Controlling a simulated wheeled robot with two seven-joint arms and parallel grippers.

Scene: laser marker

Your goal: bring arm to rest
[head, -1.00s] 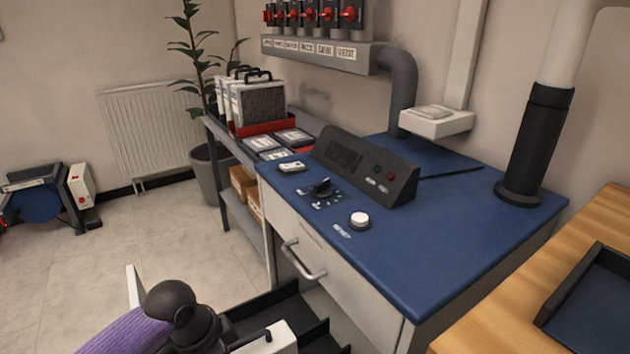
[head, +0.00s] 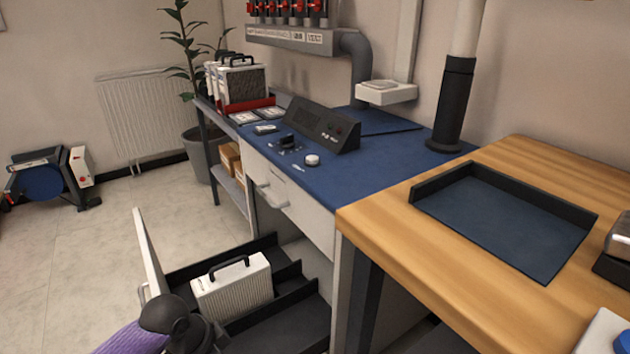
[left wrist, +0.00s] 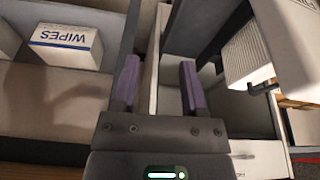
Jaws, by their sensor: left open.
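My left arm, purple with a dark joint, comes in at the bottom of the head view, in front of the open cabinet; its gripper cannot be made out there. In the left wrist view my left gripper (left wrist: 158,90) shows two purple fingers spread apart with nothing held between them. A pale panel edge runs behind the gap between the fingers. My right gripper is in neither view.
A white pleated filter (head: 232,289) with a black handle stands in a dark tray (head: 290,325) beside an open white door (head: 150,252). A wooden table (head: 385,215) is at right. A wipes box (left wrist: 67,45) lies left of the fingers.

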